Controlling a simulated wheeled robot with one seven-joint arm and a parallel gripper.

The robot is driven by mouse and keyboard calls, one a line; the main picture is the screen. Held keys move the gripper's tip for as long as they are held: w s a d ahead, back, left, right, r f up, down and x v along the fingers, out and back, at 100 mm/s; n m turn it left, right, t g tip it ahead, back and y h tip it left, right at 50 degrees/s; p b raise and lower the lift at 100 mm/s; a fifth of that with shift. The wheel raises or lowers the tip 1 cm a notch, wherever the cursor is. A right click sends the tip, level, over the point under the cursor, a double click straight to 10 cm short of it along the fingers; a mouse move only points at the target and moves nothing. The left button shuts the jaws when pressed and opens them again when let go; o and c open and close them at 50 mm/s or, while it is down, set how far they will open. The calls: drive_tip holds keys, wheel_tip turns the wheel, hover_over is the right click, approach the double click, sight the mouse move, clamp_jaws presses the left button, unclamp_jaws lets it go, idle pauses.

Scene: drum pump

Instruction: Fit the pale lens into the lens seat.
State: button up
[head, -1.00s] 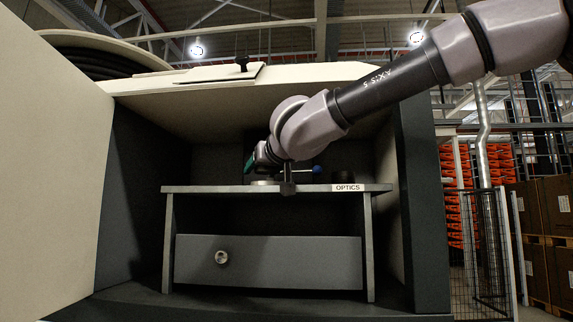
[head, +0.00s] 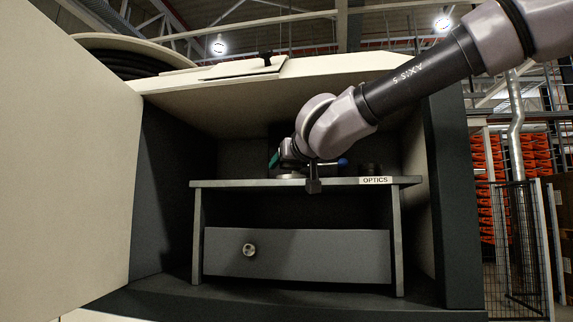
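My gripper (head: 289,153) reaches into the open cabinet, low over the left-middle of the shelf labelled OPTICS (head: 225,184). My wrist and the viewing angle hide its fingers, so I cannot tell whether it is open, shut or holding something. A low, round, metallic piece (head: 291,176) sits on the shelf just under the gripper; I cannot tell whether it is the lens seat. I cannot make out the pale lens. A small green part (head: 274,158) shows at the gripper's left side.
A blue ball (head: 343,162) and dark round pieces (head: 370,169) are right of the gripper on the shelf. The open door (head: 70,160) bounds the left, the cabinet's dark post (head: 452,190) the right.

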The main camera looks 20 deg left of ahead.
drive_tip(key=shift+w+d+f, duration=0.1)
drive_tip(key=shift+w+f, duration=0.2)
drive_tip(key=shift+f, duration=0.45)
drive_tip(key=shift+w+f, duration=0.25)
drive_tip(key=shift+f, duration=0.45)
drive_tip(key=o, duration=1.5)
drive_tip(key=shift+s+d, duration=0.15)
drive_tip(key=shift+s, duration=0.25)
drive_tip(key=s+d+r, duration=0.1)
drive_tip(key=s+d, duration=0.1)
drive_tip(key=s+d+r, duration=0.1)
drive_tip(key=s+d, duration=0.1)
drive_tip(key=s, duration=0.1)
drive_tip(key=s+d+r, duration=0.2)
drive_tip(key=s, duration=0.1)
drive_tip(key=shift+s+d, duration=0.2)
drive_tip(key=shift+d, duration=0.1)
